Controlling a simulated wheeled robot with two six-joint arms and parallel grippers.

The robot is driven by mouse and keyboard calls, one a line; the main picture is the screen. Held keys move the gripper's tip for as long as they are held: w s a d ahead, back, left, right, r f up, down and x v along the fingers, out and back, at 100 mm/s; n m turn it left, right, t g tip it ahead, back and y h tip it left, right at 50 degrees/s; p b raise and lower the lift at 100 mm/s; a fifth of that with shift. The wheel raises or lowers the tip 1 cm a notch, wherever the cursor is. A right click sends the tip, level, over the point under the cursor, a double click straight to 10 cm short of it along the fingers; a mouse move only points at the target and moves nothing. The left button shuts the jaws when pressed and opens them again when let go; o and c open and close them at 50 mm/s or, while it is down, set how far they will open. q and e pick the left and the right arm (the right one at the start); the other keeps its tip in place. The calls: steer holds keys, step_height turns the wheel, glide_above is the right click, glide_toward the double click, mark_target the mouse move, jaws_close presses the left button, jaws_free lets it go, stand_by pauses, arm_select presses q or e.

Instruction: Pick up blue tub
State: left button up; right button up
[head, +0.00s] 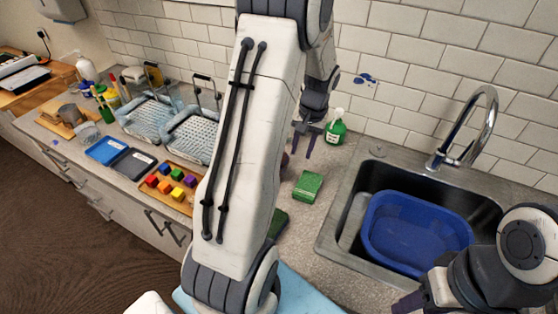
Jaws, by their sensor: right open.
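The blue tub (418,232) sits inside the metal sink basin at the right. Its rim and inner walls are in view, and it looks empty. My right gripper (412,303) shows only as a dark part at the bottom edge, just below the tub's near side and apart from it in the picture. It is open, though most of it is cut off. My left gripper (305,142) hangs over the back of the counter beside a green bottle, well left of the tub. Its dark fingers are apart with nothing seen between them.
The tall curved faucet (470,130) stands behind the sink (337,224). A green bottle (335,130) and a green sponge (308,186) are on the counter left of it. Wire baskets (188,135), a tray of coloured blocks (160,198) and two flat trays (107,150) fill the left.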

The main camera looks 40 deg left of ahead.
arm_select(q)
steer(key=shift+n, duration=0.4)
steer(key=a+f, duration=0.2)
steer(key=f, duration=0.1)
steer(key=a+f+p, duration=0.1)
steer(key=a+f, duration=0.1)
steer(key=shift+s+f, duration=0.25)
steer(key=shift+f, duration=0.3)
steer(key=shift+f+p, duration=0.55)
steer(key=shift+f, duration=0.05)
steer(key=f, duration=0.1)
steer(key=f+p, duration=0.1)
steer(key=f, duration=0.1)
steer(key=shift+s+a+f, duration=0.15)
steer(key=shift+a+f, duration=0.05)
steer(key=shift+a, duration=0.1)
steer(key=shift+f, duration=0.35)
jaws_close()
